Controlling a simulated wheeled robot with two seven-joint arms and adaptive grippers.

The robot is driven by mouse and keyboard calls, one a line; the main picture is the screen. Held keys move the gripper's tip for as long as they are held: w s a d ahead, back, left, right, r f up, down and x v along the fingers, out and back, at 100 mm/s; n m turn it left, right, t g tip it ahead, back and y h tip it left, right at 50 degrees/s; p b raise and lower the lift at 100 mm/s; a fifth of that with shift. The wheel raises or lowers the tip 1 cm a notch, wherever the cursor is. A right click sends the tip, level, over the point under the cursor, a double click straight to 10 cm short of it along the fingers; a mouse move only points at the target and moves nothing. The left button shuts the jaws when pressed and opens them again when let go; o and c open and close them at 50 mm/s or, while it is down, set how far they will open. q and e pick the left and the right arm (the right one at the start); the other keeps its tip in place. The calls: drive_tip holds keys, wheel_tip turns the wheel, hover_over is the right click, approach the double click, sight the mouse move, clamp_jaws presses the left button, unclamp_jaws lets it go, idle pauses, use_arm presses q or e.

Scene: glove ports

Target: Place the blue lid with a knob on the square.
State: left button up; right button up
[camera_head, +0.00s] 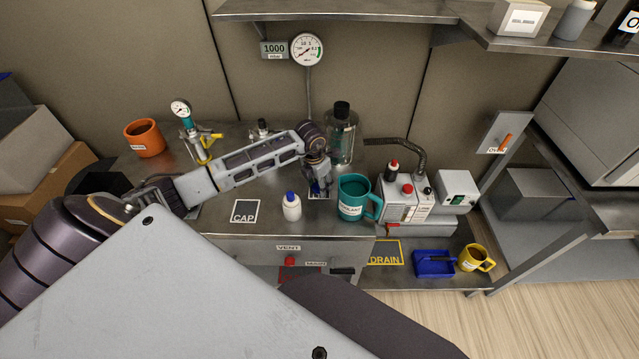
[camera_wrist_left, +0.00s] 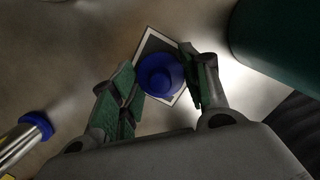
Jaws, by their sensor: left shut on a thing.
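The blue lid with a knob (camera_wrist_left: 160,76) is between the fingertips of my left gripper (camera_wrist_left: 162,84), which is shut on it. In the head view the lid (camera_head: 315,188) is mostly hidden behind the left gripper (camera_head: 318,182). A white-bordered dark square (camera_wrist_left: 150,42) lies beneath the lid, and part of it shows past the lid in the wrist view. In the head view only its front edge (camera_head: 319,197) shows. I cannot tell whether the lid touches the square. My right gripper is not in view.
A teal mug (camera_head: 352,198) stands close right of the left gripper. A white bottle with a blue cap (camera_head: 291,207) stands to its front left, and a clear bottle (camera_head: 341,138) behind. A CAP square (camera_head: 244,211) lies bare further left. A pump unit (camera_head: 405,200) is at right.

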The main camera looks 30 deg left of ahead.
sight(316, 190)
use_arm(q)
drive_tip(key=o, duration=0.8)
drive_tip(key=shift+c, duration=0.2)
drive_tip(key=shift+r, duration=0.1)
wheel_tip(316, 190, up, 12)
drive_tip(key=s, duration=0.1)
drive_tip(key=shift+s+a, duration=0.25)
drive_tip(key=shift+s, duration=0.1)
idle(0.6)
